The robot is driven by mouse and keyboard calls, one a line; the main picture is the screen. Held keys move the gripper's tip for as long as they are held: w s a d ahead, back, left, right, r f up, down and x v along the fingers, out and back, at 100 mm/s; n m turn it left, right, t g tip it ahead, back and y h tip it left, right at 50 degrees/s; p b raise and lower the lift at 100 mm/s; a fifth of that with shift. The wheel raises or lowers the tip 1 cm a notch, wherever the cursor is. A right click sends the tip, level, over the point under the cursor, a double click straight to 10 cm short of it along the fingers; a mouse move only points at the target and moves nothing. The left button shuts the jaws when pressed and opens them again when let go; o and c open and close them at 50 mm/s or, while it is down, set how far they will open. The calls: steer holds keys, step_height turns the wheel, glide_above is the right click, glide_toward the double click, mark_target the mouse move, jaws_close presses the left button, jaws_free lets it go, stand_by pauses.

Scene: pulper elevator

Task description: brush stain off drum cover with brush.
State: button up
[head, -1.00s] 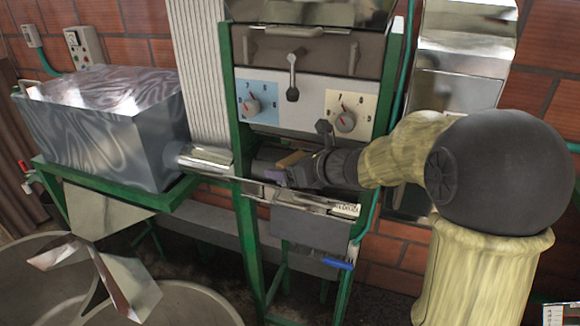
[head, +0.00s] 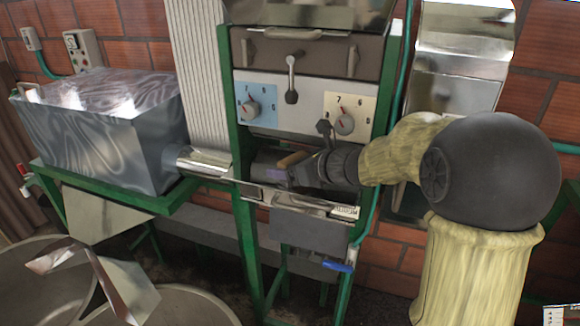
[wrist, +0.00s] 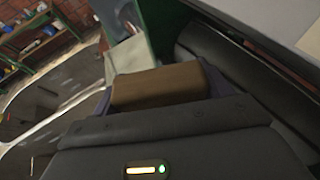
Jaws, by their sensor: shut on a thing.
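My gripper (head: 278,172) is shut on the brush, whose brown wooden block (wrist: 158,87) shows between the fingers in the wrist view. In the head view the brush (head: 293,158) is a small tan shape at the gripper's end. The gripper reaches in from the right, into the opening under the dial panel of the green-framed machine. A dark rounded surface, which looks like the drum cover (wrist: 232,72), lies close beside the gripper in the wrist view. I cannot tell whether the bristles touch it. No stain is discernible.
The panel with two dials (head: 252,108) is just above the gripper, and a metal ledge (head: 300,201) runs just below it. A green post (head: 243,130) stands to its left. A shiny metal tank (head: 105,135) stands farther left, above round basins (head: 180,305).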

steer(key=shift+w+f, duration=0.1)
steer(key=shift+w+d, duration=0.15)
steer(key=shift+w, duration=0.15)
steer(key=shift+d, duration=0.1)
stand_by(0.3)
